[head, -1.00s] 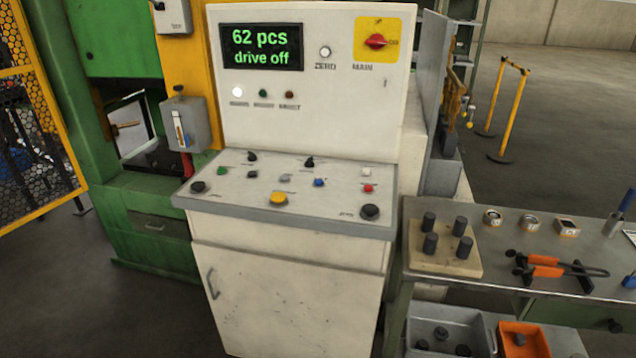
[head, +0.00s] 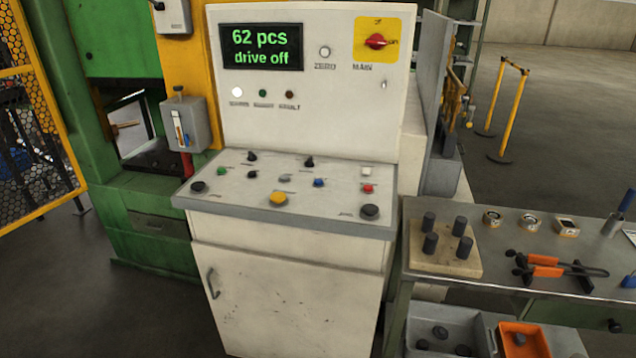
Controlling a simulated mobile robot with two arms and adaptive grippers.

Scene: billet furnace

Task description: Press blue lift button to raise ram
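The blue button (head: 319,183) sits on the sloped top of the white control console (head: 300,270), right of centre. A grey button (head: 285,179) is to its left, and a red button (head: 368,188) and a white button (head: 366,171) are to its right. A large yellow button (head: 278,198) is nearer the front edge. The display (head: 262,47) reads "62 pcs" and "drive off". The ram itself cannot be made out. Neither of my grippers is in the head view, and nothing covers the blue button.
A green press (head: 150,215) and a yellow mesh guard (head: 45,130) stand on the left. The space above the console top is clear.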

